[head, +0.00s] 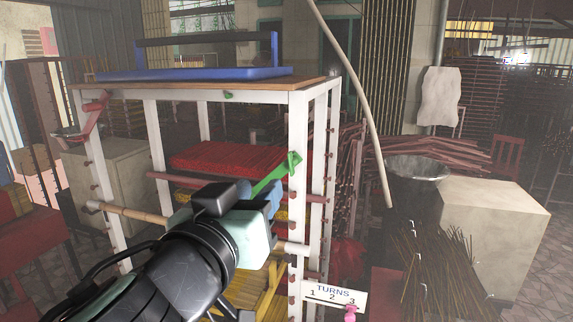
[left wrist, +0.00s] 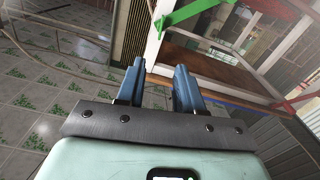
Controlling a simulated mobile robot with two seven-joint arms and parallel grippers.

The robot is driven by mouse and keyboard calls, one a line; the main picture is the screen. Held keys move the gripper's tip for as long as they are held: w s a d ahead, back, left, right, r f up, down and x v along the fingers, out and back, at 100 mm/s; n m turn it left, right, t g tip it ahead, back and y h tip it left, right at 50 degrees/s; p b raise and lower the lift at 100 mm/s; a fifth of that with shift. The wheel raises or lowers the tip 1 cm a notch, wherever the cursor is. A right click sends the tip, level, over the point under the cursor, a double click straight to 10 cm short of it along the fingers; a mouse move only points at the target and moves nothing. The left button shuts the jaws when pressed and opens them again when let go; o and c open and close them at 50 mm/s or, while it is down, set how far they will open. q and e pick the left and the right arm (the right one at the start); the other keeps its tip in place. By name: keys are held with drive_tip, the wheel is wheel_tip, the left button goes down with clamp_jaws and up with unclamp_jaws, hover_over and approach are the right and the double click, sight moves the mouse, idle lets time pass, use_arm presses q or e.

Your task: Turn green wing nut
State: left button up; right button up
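A long green piece, which looks like the green wing nut (head: 279,173), sits at the front right white post of the rack in the head view. It slants down to the left from a broader end at the post. A green winged piece also shows at the top of the left wrist view (left wrist: 192,16). My left gripper (head: 272,196) is just below and left of it in the head view, partly overlapping its lower end. In the left wrist view, its two blue fingers (left wrist: 158,84) stand apart with nothing between them. I cannot tell whether they touch the green piece. My right gripper is not in view.
The white rack (head: 297,130) carries a blue frame (head: 190,74) on top and a red slatted tray (head: 228,158) inside. A small green piece (head: 228,95) is on its top rail. A "TURNS 1 2 3" sign (head: 333,294) with a pink peg (head: 350,313) is low right.

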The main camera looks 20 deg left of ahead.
sight(288, 159)
use_arm(q)
drive_tip(key=w+p, duration=0.3)
drive_tip(key=w, duration=0.9)
drive_tip(key=shift+w+d+p, duration=0.1)
drive_tip(key=shift+d+p, duration=0.1)
drive_tip(key=shift+p, duration=0.15)
drive_tip(key=shift+w, duration=0.55)
drive_tip(key=shift+f, duration=0.1)
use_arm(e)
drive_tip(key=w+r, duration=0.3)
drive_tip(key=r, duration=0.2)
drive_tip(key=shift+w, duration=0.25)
use_arm(q)
drive_tip(key=shift+s, duration=0.1)
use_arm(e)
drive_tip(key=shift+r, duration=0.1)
use_arm(q)
clamp_jaws()
